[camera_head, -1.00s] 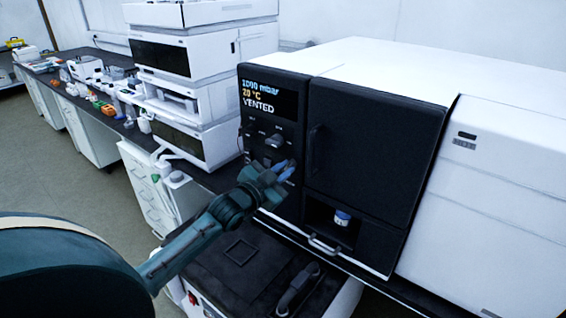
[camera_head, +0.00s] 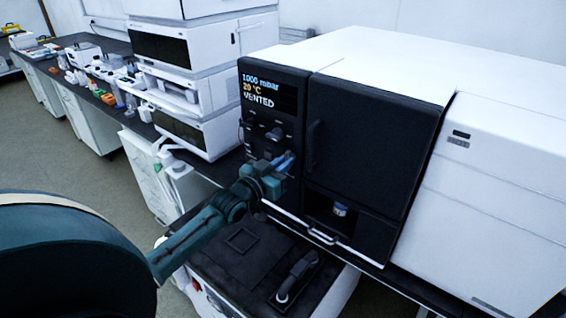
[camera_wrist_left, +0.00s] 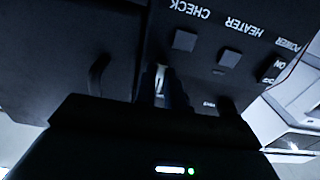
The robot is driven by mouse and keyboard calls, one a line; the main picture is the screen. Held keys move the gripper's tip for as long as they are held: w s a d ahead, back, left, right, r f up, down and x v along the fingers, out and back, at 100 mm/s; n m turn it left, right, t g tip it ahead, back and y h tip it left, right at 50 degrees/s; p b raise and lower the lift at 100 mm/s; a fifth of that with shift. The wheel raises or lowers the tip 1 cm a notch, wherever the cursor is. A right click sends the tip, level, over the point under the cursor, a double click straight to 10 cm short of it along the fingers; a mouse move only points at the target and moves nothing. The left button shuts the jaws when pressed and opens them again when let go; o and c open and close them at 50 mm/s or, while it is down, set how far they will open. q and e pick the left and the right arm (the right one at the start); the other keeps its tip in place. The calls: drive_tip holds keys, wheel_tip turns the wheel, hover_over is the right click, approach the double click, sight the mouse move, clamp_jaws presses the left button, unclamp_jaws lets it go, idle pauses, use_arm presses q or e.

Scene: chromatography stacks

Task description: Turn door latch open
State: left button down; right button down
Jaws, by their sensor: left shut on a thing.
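The black door (camera_head: 375,145) of the instrument is closed against its frame, with a dark vertical handle (camera_head: 314,145) on its left side. My left gripper (camera_head: 287,163) is at the control panel just left of the door, below the display. It is shut on the door latch, which is mostly hidden by the fingers in the head view. In the left wrist view a small pale metal part of the latch (camera_wrist_left: 160,78) shows at the fingers (camera_wrist_left: 165,88). The door handle also shows there (camera_wrist_left: 97,75), apart from the fingers. My right gripper is not in view.
The display panel (camera_head: 268,90) reads 1000 mbar, 20 °C, VENTED. Knobs sit above my gripper. Below the door is a recess with a small vial (camera_head: 340,210) and a metal bar handle (camera_head: 322,237). A stacked white instrument (camera_head: 190,70) stands to the left.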

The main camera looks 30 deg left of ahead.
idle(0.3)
use_arm(q)
drive_tip(key=c, duration=1.5)
unclamp_jaws()
drive_tip(key=shift+s+a+b, duration=0.15)
drive_tip(key=shift+s+b, duration=0.1)
drive_tip(key=shift+s, duration=1.95)
drive_tip(key=shift+s+a+b, duration=0.2)
drive_tip(key=shift+s+b, duration=0.05)
drive_tip(key=shift+s, duration=1.9)
drive_tip(key=shift+s+a+b, duration=0.15)
drive_tip(key=shift+s+b, duration=0.1)
drive_tip(key=shift+s, duration=1.95)
drive_tip(key=shift+f, duration=0.1)
drive_tip(key=s+d+f+g, duration=0.2)
drive_tip(key=s+d+f, duration=0.2)
drive_tip(key=d+f, duration=0.3)
drive_tip(key=s+d+f+m+g+h, duration=0.1)
drive_tip(key=s+d+f+g, duration=0.2)
drive_tip(key=s+d+f, duration=0.2)
drive_tip(key=s+d+f+g, duration=0.3)
drive_tip(key=s+d+f, duration=0.2)
drive_tip(key=d+f, duration=0.4)
drive_tip(key=shift+s+d+f+m+h, duration=0.1)
drive_tip(key=shift+s+f+m+h, duration=0.2)
drive_tip(key=shift+f+m, duration=0.1)
